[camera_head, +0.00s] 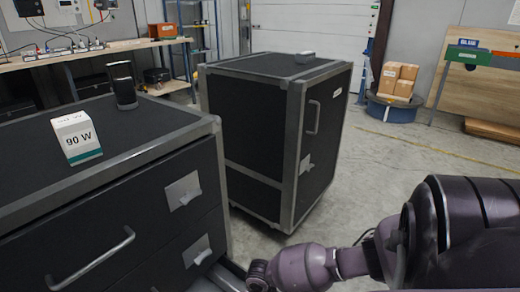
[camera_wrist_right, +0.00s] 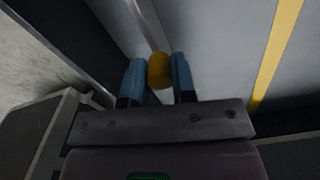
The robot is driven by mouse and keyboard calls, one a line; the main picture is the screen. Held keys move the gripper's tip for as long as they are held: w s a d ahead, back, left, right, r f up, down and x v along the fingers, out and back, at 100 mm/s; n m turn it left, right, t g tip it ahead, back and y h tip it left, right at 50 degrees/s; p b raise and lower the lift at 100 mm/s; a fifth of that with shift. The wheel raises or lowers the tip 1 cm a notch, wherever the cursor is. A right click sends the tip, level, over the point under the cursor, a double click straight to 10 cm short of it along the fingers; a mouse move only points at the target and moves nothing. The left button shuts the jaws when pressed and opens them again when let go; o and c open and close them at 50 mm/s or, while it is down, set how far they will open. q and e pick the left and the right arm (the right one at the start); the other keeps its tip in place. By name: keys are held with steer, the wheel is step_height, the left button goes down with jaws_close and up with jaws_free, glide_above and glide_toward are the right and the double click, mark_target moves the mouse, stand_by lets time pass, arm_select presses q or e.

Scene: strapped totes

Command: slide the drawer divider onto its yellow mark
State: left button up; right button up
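In the right wrist view, my right gripper (camera_wrist_right: 159,76) has its two blue fingers close on both sides of a yellow knob (camera_wrist_right: 159,70), with no clear gap on either side. The knob sits at the near end of a thin grey divider (camera_wrist_right: 147,22), which runs up and to the left inside a grey drawer (camera_wrist_right: 215,35). The yellow mark (camera_wrist_right: 275,50) is a stripe on the drawer floor, to the right of the divider and apart from it. In the head view my right arm reaches in from the lower right, its gripper out of frame. My left gripper is in neither view.
A second black cabinet (camera_head: 255,125) stands behind. Open floor (camera_head: 370,185) lies to its right.

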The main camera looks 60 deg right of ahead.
jaws_close()
steer(key=shift+a, duration=0.25)
steer(key=a, duration=0.1)
steer(key=a+p, duration=0.1)
steer(key=a, duration=0.1)
steer(key=w+a+p, duration=0.1)
steer(key=shift+a+r, duration=0.15)
steer(key=shift+r, duration=0.15)
steer(key=a, duration=0.3)
steer(key=a+p, duration=0.1)
steer(key=a, duration=0.2)
steer(key=a+p, duration=0.1)
steer(key=a, duration=0.3)
steer(key=shift+w+f, duration=0.15)
steer(key=shift+w, duration=0.2)
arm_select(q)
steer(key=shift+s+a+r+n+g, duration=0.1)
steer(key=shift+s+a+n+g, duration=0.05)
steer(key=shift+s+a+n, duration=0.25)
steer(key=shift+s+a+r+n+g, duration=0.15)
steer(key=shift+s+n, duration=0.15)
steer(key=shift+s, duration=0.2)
arm_select(e)
steer(key=shift+a+f, duration=0.15)
steer(key=shift+a, duration=0.45)
steer(key=o, duration=0.6)
jaws_free()
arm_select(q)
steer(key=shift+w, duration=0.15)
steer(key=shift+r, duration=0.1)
